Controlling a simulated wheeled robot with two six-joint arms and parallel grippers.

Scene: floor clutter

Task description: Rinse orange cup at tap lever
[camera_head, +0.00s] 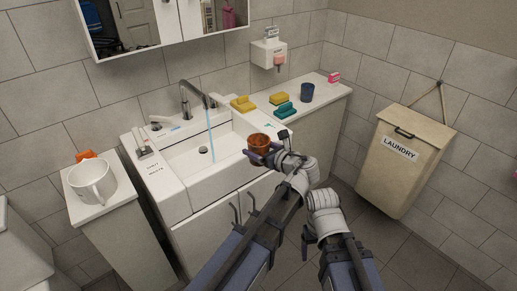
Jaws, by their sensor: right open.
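The orange-brown cup (259,142) stands upright at the front right of the washbasin, near the counter edge. The tap (188,98) stands at the back of the white basin (192,182). A blue stream of water (210,135) falls from its spout into the basin, left of the cup. I cannot make out the tap lever clearly.
A large white mug (92,181) stands on a side cabinet at left, an orange object (85,156) behind it. Yellow sponges (243,104), a teal block (285,109) and a dark blue cup (307,92) sit on the right counter. A laundry box (405,165) hangs at right.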

